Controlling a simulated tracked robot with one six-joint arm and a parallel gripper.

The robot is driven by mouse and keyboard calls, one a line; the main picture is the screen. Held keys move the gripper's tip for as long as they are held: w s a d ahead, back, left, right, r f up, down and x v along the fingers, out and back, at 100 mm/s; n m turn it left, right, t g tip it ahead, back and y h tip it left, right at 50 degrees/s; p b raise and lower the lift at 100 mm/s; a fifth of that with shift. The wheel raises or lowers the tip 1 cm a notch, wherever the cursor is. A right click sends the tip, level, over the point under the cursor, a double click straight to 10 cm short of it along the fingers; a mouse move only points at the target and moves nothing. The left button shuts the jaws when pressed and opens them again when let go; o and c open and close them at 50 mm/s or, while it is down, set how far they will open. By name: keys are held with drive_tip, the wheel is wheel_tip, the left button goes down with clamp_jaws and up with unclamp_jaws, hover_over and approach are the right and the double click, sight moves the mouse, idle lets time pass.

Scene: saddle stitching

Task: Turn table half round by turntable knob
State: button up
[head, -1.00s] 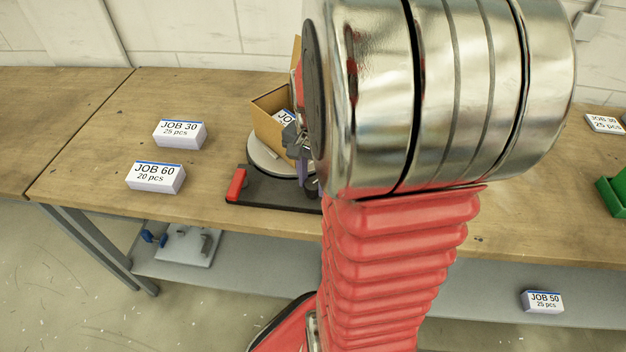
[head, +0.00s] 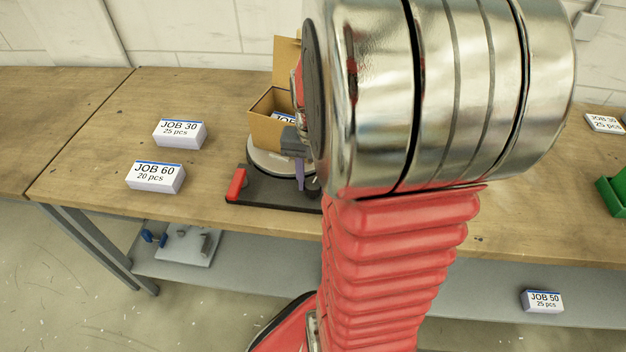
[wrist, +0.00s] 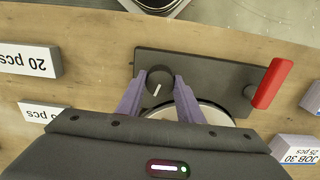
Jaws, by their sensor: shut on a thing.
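The turntable has a pale round disc (head: 262,161) on a dark base plate (head: 262,193), with a red lever (head: 237,184) at its left end. An open cardboard box (head: 262,132) with a label inside stands on the disc. The black turntable knob (wrist: 159,78) with a white mark sits on the base plate (wrist: 215,72) in the wrist view. My gripper (wrist: 160,84) is shut on the knob, one purple finger on each side. In the head view my arm hides the right part of the turntable and much of the gripper.
White blocks marked JOB 30 (head: 180,134) and JOB 60 (head: 155,177) lie left of the turntable. A green bin (head: 612,196) is at the far right. JOB 50 (head: 542,300) lies on the lower shelf. The bench is clear between the left blocks and the turntable.

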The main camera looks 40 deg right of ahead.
drive_tip(key=shift+n, duration=1.5)
drive_tip(key=o, duration=1.1)
drive_tip(key=shift+c, duration=0.2)
drive_tip(key=shift+r, duration=0.1)
wheel_tip(320, 180, up, 14)
drive_tip(key=shift+f, duration=0.2)
drive_tip(key=shift+w, duration=0.1)
